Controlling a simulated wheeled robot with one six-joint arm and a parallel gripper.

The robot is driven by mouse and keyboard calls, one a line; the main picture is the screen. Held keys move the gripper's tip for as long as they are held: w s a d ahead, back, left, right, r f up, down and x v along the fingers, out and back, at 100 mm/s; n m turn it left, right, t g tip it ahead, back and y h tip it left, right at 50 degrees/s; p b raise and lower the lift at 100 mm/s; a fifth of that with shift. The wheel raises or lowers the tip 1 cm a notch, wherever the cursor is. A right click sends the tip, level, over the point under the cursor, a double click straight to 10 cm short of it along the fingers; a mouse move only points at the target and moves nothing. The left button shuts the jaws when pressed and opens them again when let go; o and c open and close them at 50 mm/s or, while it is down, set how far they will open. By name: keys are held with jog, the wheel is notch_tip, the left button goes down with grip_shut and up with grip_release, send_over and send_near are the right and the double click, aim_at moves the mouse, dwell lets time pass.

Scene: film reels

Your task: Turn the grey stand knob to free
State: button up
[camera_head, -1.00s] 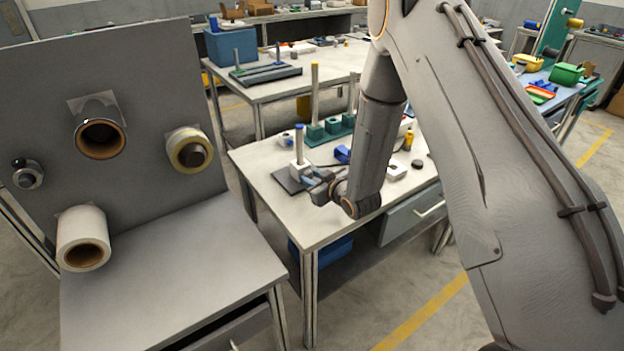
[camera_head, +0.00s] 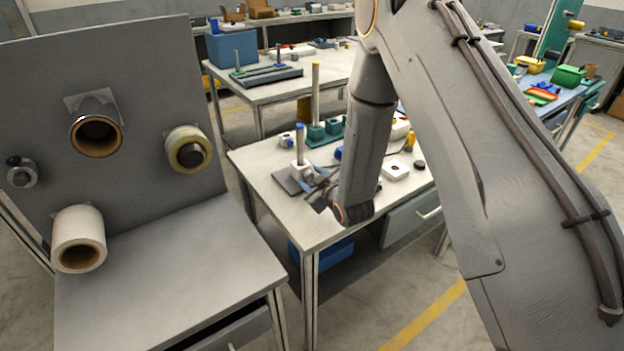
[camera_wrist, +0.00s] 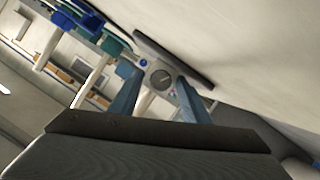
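The grey stand is on the white table. It has a dark grey base plate (camera_head: 287,183), a pale block (camera_head: 299,172) and an upright post with a blue top (camera_head: 300,140). In the wrist view its round grey knob (camera_wrist: 160,77) shows near the far ends of my fingers, with a small blue spot beside it. My gripper (camera_head: 318,193) is low at the stand's front right side. In the wrist view my gripper (camera_wrist: 160,92) is open, with a blue-grey finger to either side of the knob. I cannot tell whether they touch it.
A green stand (camera_head: 322,131) with taller posts is behind the grey one. A white block (camera_head: 395,170) and a dark round piece (camera_head: 419,164) lie to the right of my forearm. A grey panel (camera_head: 130,145) with several reels stands at the left.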

dwell(0.3)
jog(key=m+y+p, duration=0.1)
jog(key=m+g+p, duration=0.1)
jog(key=m, duration=0.1)
jog(key=shift+d+r+g+y+p, duration=0.1)
jog(key=shift+d+g+y+p, duration=0.05)
jog(key=shift+g+y+p, duration=0.2)
jog(key=b+v, duration=0.2)
jog(key=v, duration=0.6)
jog(key=shift+w+d, duration=0.1)
jog(key=shift+d, duration=0.1)
jog(key=d+h, duration=0.1)
jog(key=d+m, duration=0.1)
jog(key=d, duration=0.1)
jog(key=s+d+g+h, duration=0.1)
jog(key=shift+d+r+h, duration=0.2)
jog(key=shift+r+h, duration=0.15)
jog(key=shift+r, duration=0.05)
jog(key=s+d+r+m+g+h, duration=0.1)
jog(key=s+d+g, duration=0.1)
jog(key=s, duration=0.4)
jog(key=s+d+r+m+g+h+b, duration=0.1)
jog(key=s+d+r+m+g+h, duration=0.1)
jog(key=s+d, duration=0.2)
jog(key=s+d+r+m+g+h, duration=0.1)
jog(key=s+d+r+m+g, duration=0.1)
jog(key=s+d, duration=0.2)
jog(key=shift+s+r+g+h, duration=0.15)
jog(key=shift+s+g+h, duration=0.2)
jog(key=shift+s, duration=1.45)
